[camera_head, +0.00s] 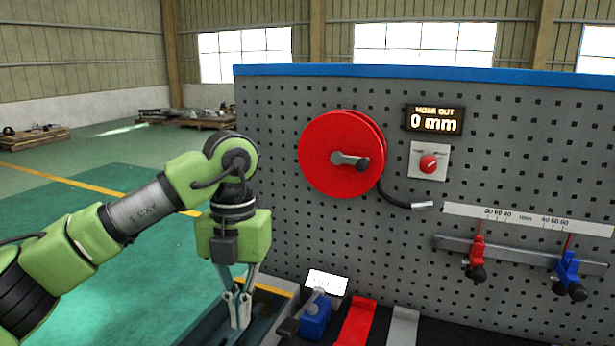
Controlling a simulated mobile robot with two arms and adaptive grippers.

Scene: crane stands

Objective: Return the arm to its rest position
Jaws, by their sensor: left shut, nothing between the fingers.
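My left arm comes in from the left in the head view, and its gripper (238,308) points down at the lower middle. The fingers are shut with nothing between them. They are left of a blue block with a black lever (316,318) and appear apart from it. The left gripper is left of the grey pegboard panel (275,170). My right gripper is not in view.
The pegboard carries a red reel (328,155) with a crank, a display (433,120) reading 0 mm, a red knob (428,165), and a rail (520,252) with red and blue sliders. Green floor (120,240) lies open at left; pallets (185,118) stand behind.

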